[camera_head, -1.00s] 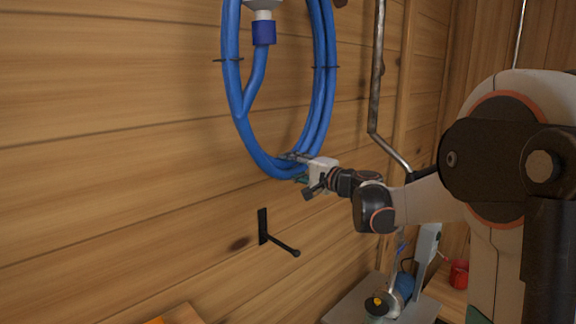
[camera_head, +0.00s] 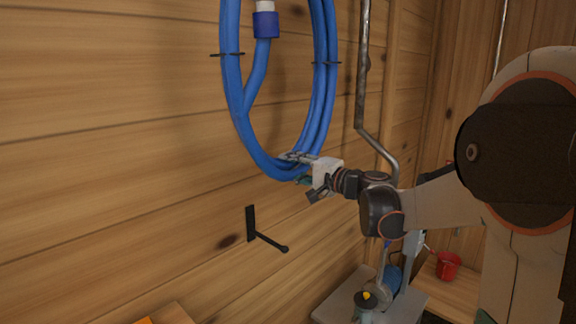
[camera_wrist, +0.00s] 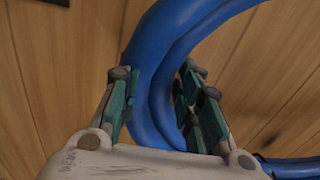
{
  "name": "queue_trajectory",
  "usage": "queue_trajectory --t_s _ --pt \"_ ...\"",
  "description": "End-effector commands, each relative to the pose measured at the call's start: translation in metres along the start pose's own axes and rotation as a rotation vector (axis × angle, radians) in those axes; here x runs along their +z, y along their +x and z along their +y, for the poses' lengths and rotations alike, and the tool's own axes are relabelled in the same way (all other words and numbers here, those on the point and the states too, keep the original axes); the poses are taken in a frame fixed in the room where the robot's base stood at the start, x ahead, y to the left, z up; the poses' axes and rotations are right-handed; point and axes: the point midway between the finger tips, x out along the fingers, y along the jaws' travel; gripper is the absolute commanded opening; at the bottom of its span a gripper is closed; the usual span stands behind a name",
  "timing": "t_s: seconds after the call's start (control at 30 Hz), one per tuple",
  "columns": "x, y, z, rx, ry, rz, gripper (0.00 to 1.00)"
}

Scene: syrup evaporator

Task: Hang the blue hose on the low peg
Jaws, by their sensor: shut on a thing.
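The blue hose (camera_head: 234,90) is a tied coil of several loops in the upper middle of the head view. Its top is out of the frame. My gripper (camera_head: 297,161) is shut on the bottom of the coil. In the wrist view the hose (camera_wrist: 155,75) passes between the two fingers of my gripper (camera_wrist: 158,100). The low peg (camera_head: 268,240) is a black rod with a small knob and a flat plate on the wooden wall. It is below the coil and slightly left of my gripper, apart from the hose.
A metal pipe (camera_head: 362,90) runs down the wall right of the coil. Below stands a bench (camera_head: 327,310) with a pump-like device (camera_head: 368,300). A red bucket (camera_head: 447,265) sits at the right. The wall around the peg is clear.

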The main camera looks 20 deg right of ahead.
Motion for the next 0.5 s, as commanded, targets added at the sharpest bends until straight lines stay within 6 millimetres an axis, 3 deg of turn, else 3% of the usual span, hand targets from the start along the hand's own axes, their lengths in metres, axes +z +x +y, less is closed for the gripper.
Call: queue_trajectory --t_s 0.5 --pt "0.000 -0.029 -0.001 -0.002 0.002 0.000 0.00"
